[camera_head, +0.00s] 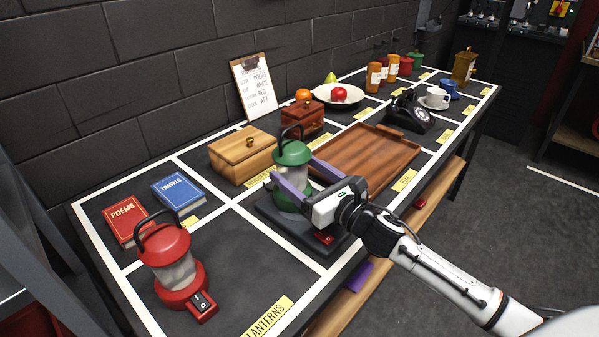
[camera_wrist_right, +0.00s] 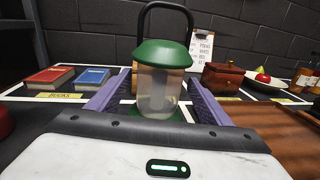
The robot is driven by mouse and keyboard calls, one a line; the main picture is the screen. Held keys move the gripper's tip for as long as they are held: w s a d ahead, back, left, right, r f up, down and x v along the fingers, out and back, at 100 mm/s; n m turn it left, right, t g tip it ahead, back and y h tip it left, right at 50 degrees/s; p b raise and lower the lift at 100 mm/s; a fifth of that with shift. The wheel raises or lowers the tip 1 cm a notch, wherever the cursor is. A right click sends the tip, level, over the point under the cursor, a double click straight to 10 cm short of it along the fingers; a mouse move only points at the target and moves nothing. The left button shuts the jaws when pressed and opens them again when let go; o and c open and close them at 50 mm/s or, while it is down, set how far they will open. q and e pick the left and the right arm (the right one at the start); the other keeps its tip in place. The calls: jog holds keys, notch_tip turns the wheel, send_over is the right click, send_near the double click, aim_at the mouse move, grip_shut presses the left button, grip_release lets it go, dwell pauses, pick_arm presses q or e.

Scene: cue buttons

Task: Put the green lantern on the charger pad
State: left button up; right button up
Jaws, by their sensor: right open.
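The green lantern (camera_head: 293,155), with a clear body and a black handle, stands upright over the dark charger pad (camera_head: 272,226) in the head view. Its base is partly hidden by my right gripper, so its exact contact with the pad is hard to see. My right gripper (camera_head: 294,175) is open, with its purple fingers on either side of the lantern's clear body. In the right wrist view the lantern (camera_wrist_right: 160,82) is upright and centred between the fingers. My left gripper is not in view.
A red lantern (camera_head: 173,265) stands at the front left, with two books (camera_head: 178,191) behind it. A wooden box (camera_head: 242,154) is behind the pad. A brown wooden tray (camera_head: 366,158) lies just right of the lantern. A black telephone (camera_head: 408,112) stands farther back.

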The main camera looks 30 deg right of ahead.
jog(key=shift+r, duration=0.1)
jog(key=s+d+b, duration=0.1)
jog(key=s+d, duration=0.1)
jog(key=s, duration=0.9)
jog(key=shift+s, duration=0.4)
jog(key=shift+d, duration=0.1)
dwell(0.6)
